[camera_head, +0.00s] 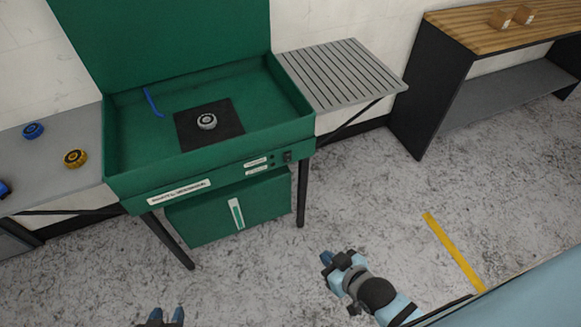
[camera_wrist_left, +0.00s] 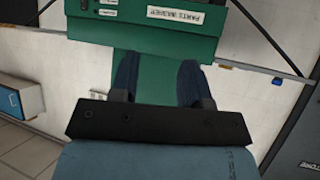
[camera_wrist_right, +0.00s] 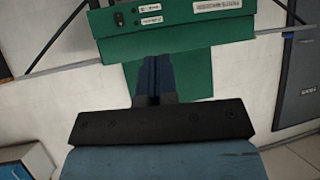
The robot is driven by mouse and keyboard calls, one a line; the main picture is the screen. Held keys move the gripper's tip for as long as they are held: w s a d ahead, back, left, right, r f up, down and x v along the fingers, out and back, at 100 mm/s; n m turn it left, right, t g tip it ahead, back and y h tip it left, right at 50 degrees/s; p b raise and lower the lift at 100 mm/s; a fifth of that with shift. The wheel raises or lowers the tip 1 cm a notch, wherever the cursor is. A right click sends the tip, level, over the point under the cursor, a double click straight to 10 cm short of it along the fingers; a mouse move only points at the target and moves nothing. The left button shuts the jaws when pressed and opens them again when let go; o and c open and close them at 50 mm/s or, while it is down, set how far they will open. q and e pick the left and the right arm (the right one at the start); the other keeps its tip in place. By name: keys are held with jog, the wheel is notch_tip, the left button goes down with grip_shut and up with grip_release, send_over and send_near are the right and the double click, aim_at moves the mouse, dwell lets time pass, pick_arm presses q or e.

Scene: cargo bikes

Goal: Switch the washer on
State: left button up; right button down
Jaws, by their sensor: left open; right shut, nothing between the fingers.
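The green parts washer (camera_head: 215,165) stands at the left with its lid raised. A small dark switch (camera_head: 287,156) is at the right end of its front panel, beside two labels and small round indicators. The switch also shows in the right wrist view (camera_wrist_right: 119,18), at the upper left. My left gripper (camera_head: 167,314) is open and empty at the bottom edge, in front of and well apart from the washer. My right gripper (camera_head: 327,259) is shut and empty, below and right of the switch, apart from the panel. Whether the switch is on cannot be told.
A grey round part (camera_head: 207,121) sits on a black mat in the basin, near a blue bent tube (camera_head: 152,103). A slatted grey shelf (camera_head: 340,75) adjoins the right side. A left side table (camera_head: 40,165) holds wheel-like parts. A wooden-topped bench (camera_head: 470,35) stands right. Floor in front is clear.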

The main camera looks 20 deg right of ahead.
jog(key=shift+w, duration=0.1)
jog(key=w+d+f+n+t+h+b, duration=0.1)
jog(key=w+d+f+n+t+b, duration=0.1)
jog(key=w+f+n+b, duration=1.1)
pick_arm(q)
notch_tip(320, 180, down, 16)
jog(key=w+d+b, duration=0.1)
jog(key=b, duration=0.8)
jog(key=shift+d, duration=0.25)
pick_arm(e)
jog(key=w+d+n+t, duration=0.1)
jog(key=w+d+n, duration=0.1)
jog(key=w+n, duration=0.5)
jog(key=w+d+f+n+t+h, duration=0.1)
jog(key=w+d+n+t, duration=0.1)
jog(key=w+n, duration=0.6)
jog(key=n, duration=0.5)
jog(key=shift+w+d+f+n+t, duration=0.15)
jog(key=shift+d+f+n+t, duration=0.1)
jog(key=shift+d+n+t, duration=0.1)
pick_arm(q)
jog(key=shift+w+f+b, duration=0.15)
jog(key=shift+b, duration=0.15)
pick_arm(e)
jog(key=shift+a, duration=0.1)
